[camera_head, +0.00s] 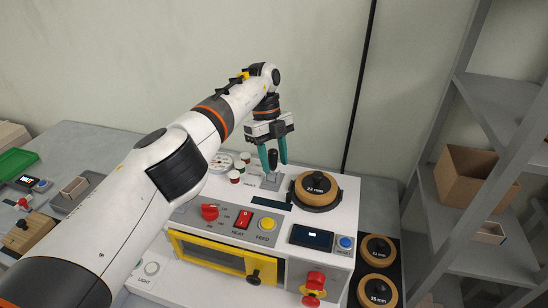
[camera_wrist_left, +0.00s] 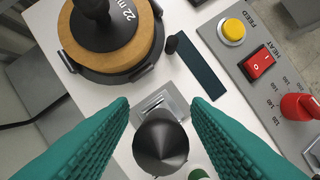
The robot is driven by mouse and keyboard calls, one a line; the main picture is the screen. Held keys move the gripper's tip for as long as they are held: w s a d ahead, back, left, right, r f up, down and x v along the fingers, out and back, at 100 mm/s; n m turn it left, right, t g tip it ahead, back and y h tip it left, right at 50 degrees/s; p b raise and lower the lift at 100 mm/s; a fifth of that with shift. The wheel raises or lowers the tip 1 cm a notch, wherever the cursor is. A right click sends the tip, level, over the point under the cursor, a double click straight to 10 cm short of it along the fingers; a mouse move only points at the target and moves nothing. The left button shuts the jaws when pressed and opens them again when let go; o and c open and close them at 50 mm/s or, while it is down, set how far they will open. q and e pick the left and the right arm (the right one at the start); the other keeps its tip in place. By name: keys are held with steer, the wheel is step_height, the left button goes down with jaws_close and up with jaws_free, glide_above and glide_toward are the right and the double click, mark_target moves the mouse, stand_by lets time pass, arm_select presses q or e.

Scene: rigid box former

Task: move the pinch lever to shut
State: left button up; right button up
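The pinch lever shows as a black cone-shaped knob (camera_head: 272,157) on a small grey metal plate (camera_wrist_left: 163,107) on top of the white machine (camera_head: 335,215). In the left wrist view the knob (camera_wrist_left: 160,145) stands between my left fingers, with a gap on each side. My left gripper (camera_head: 273,163) is open and points down around the knob; its teal fingers (camera_wrist_left: 160,108) also show in the left wrist view. Whether the lever stands at shut cannot be read. My right gripper is in neither view.
A round wooden die marked 22 mm (camera_head: 317,186) sits close to the lever. The front panel has a red knob (camera_head: 209,212), a red heat switch (camera_head: 243,218) and a yellow feed button (camera_head: 267,223). Metal shelving (camera_head: 485,180) stands at the right.

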arm_select(q)
steer(key=shift+r, duration=0.35)
step_height(320, 180, up, 5)
steer(key=shift+r, duration=0.1)
step_height(320, 180, up, 3)
steer(key=p, duration=0.3)
steer(key=shift+r+p, duration=0.6)
steer(key=shift+p, duration=0.3)
steer(key=shift+f, duration=0.1)
steer(key=shift+c, duration=0.3)
